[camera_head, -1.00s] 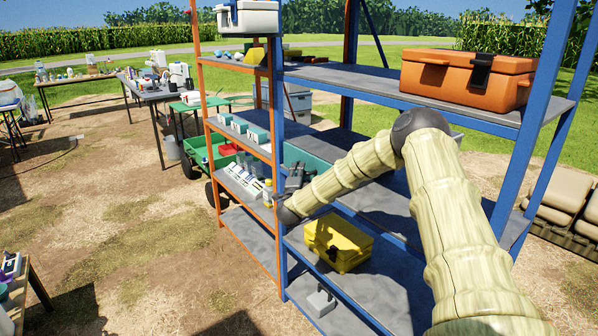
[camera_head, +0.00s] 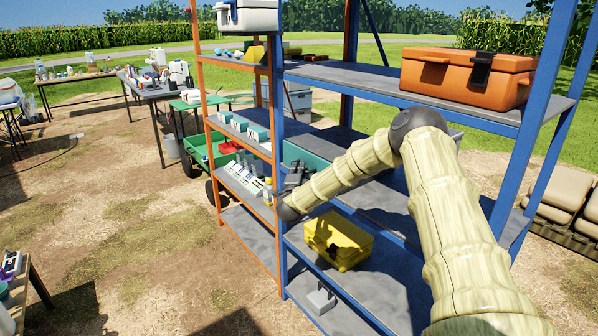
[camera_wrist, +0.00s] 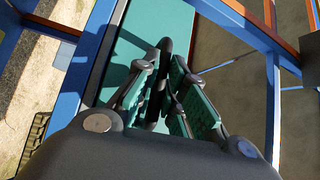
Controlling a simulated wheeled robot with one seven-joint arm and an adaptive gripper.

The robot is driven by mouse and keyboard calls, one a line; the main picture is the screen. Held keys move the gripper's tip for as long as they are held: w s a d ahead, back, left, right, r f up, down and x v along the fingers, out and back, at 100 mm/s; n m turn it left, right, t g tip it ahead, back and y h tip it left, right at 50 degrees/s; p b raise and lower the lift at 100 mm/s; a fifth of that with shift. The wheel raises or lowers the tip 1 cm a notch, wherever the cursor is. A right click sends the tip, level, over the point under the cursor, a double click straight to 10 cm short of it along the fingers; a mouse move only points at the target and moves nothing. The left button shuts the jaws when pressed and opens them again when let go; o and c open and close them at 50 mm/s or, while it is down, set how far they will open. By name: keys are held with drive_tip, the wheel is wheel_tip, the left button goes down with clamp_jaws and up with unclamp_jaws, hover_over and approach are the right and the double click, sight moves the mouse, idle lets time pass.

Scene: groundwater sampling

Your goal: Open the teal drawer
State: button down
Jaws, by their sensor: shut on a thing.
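The teal drawer's smooth front panel (camera_wrist: 152,28) fills the upper middle of the wrist view. A teal panel (camera_head: 298,154) also shows behind the blue shelf post in the head view. A dark upright bar (camera_wrist: 166,58), which looks like the drawer's handle, stands against the panel. My gripper (camera_wrist: 164,78) is shut on this bar, with its teal-padded fingers on either side. In the head view my gripper (camera_head: 293,178) is small and partly lost against the shelf post. Whether the drawer stands out from its housing cannot be told.
Blue shelf posts (camera_head: 277,110) stand close to my gripper. A yellow case (camera_head: 338,242) lies on the shelf below my arm, and an orange case (camera_head: 467,76) sits on the top shelf. Small bottles and racks (camera_head: 243,180) fill the orange-framed shelf. Open ground lies left.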

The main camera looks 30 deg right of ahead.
drive_tip(key=s+a+b, duration=0.2)
drive_tip(key=a+b, duration=0.4)
drive_tip(key=a, duration=1.6)
drive_tip(key=shift+a+f, duration=0.15)
drive_tip(key=shift+a, duration=0.1)
drive_tip(key=c, duration=1.5)
unclamp_jaws()
drive_tip(key=shift+w, duration=0.1)
drive_tip(key=v, duration=1.2)
drive_tip(key=shift+d, duration=0.1)
